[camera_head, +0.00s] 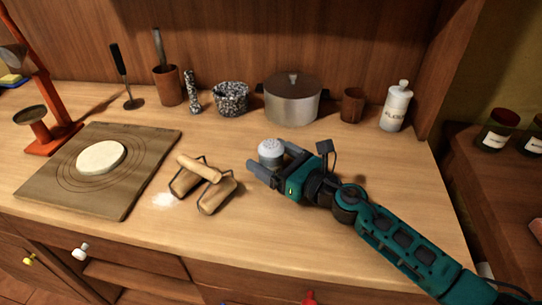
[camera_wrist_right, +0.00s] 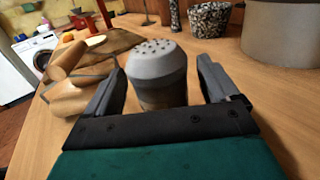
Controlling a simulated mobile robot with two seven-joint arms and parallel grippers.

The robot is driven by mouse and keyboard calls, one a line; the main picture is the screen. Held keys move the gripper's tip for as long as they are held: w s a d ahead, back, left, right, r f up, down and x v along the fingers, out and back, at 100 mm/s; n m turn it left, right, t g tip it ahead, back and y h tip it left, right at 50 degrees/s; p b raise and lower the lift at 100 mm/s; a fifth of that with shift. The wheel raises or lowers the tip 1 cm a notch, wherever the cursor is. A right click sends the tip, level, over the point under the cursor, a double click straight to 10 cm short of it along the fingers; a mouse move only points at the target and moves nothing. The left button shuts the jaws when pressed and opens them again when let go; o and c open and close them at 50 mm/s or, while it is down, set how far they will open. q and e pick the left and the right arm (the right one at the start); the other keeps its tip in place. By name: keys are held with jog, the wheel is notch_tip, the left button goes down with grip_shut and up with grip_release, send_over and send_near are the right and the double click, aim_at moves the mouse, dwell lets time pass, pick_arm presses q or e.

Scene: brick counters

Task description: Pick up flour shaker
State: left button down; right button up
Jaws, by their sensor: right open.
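The flour shaker (camera_head: 270,152) has a pale grey domed top and stands upright on the wooden counter. In the right wrist view, the shaker (camera_wrist_right: 157,72) shows a top with several holes, and its lower part is partly hidden by my gripper. My right gripper (camera_head: 268,160) is open, with one finger on each side of the shaker. In the right wrist view, gaps show between the shaker and both fingers of the gripper (camera_wrist_right: 158,85). My left gripper is not in view.
Wooden rollers (camera_head: 205,183) lie close to the left of my right gripper. A board (camera_head: 60,180) with a dough disc (camera_head: 101,157) lies further left. A metal pot (camera_head: 292,100), a speckled bowl (camera_head: 231,100) and a lidded white jar (camera_head: 396,107) stand behind. The front counter middle is clear.

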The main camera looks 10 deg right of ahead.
jog(key=shift+x, duration=1.15)
jog(key=c, duration=1.1)
jog(key=shift+r, duration=0.1)
jog(key=shift+c, duration=0.2)
